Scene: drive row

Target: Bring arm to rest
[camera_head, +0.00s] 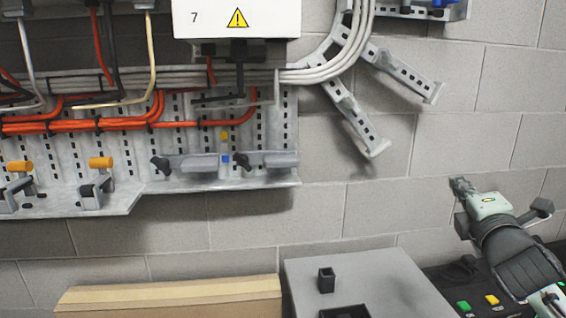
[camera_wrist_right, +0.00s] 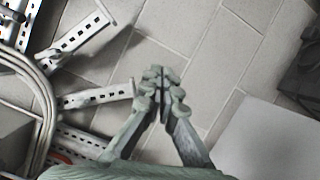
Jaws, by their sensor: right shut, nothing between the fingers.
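My right gripper (camera_head: 461,187) is at the right side of the head view, raised in front of the grey block wall. In the right wrist view its fingers (camera_wrist_right: 160,78) are together at the tips, shut with nothing between them. It touches nothing that I can see. My right arm comes in from the lower right corner of the head view. My left gripper is not in view.
A grey box (camera_head: 400,285) stands below and left of the right gripper, with a small black holder (camera_head: 326,280) on top. A cardboard box (camera_head: 170,295) lies left of it. A perforated panel with cables (camera_head: 130,150) and a white cabinet (camera_head: 235,18) are on the wall.

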